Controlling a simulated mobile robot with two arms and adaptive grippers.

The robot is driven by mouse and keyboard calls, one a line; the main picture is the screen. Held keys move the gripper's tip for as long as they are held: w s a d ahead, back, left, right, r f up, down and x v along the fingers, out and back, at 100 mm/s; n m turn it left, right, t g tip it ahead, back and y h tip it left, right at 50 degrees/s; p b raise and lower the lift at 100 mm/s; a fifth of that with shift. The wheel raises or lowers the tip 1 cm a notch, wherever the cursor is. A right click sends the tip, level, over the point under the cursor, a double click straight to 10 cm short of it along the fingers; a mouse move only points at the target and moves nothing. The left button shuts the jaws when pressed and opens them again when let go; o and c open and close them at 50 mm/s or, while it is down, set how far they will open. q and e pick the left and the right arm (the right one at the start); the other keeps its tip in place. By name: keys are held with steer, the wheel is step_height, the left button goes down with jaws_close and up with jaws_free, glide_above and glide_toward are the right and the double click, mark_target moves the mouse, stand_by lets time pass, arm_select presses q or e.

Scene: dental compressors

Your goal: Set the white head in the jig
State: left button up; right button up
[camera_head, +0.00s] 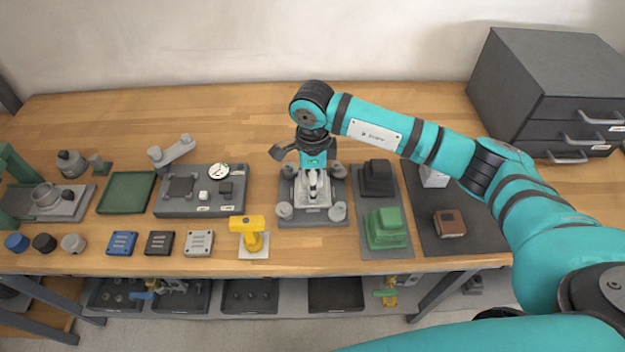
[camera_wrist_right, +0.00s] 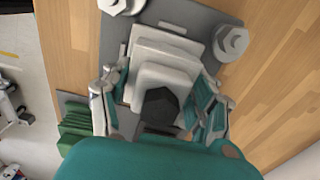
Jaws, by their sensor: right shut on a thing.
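The white head (camera_head: 313,200) is a pale stepped block with a dark top part, seen between my right fingers. In the right wrist view the white head (camera_wrist_right: 165,62) lies between the two fingers. My right gripper (camera_head: 312,182) is shut on it, over the grey jig (camera_head: 300,222). The jig's plate and corner knobs show around the head; in the right wrist view one jig knob (camera_wrist_right: 232,41) is beside it. The head is within the knobs, but I cannot tell whether it rests fully on the plate. My left gripper is not in view.
Right of the jig, a grey mat holds a black head (camera_head: 377,177) and a green head (camera_head: 386,228). A yellow tool (camera_head: 249,231) stands to the left, by a grey tray (camera_head: 190,209). Grey drawers (camera_head: 545,90) stand at back right. The table behind the jig is clear.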

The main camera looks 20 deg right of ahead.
steer(key=shift+r, duration=0.1)
steer(key=o, duration=2)
steer(key=shift+o, duration=0.2)
steer(key=shift+r+p, duration=1.65)
steer(key=shift+r, duration=1.8)
